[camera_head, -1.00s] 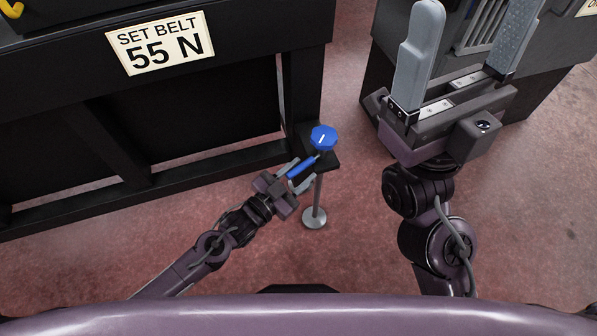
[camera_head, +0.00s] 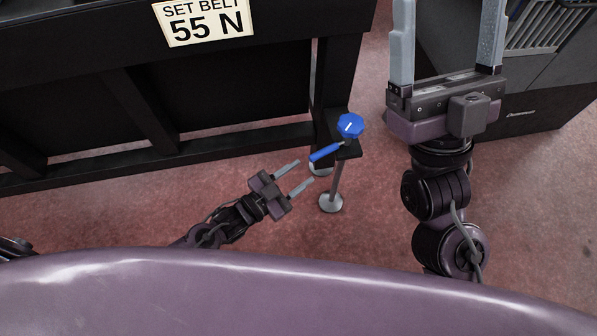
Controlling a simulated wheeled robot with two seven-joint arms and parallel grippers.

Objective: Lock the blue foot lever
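The blue foot lever (camera_head: 325,152) is a short blue handle on a thin stem, joined at a blue knob (camera_head: 350,125) with a white mark. It sits on a black bracket at the table's corner leg and points down-left. My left gripper (camera_head: 300,177) is open and empty, just below and left of the handle, with a small gap between fingertips and handle. My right gripper (camera_head: 446,45) is open and empty at the upper right, its fingers pointing up and the tips cut off by the frame edge.
A round levelling foot (camera_head: 331,202) on a metal rod stands below the bracket. The black table frame (camera_head: 150,110) with a "SET BELT 55 N" sign (camera_head: 204,18) fills the upper left. A dark cabinet (camera_head: 550,70) stands at the right. Reddish floor lies clear between them.

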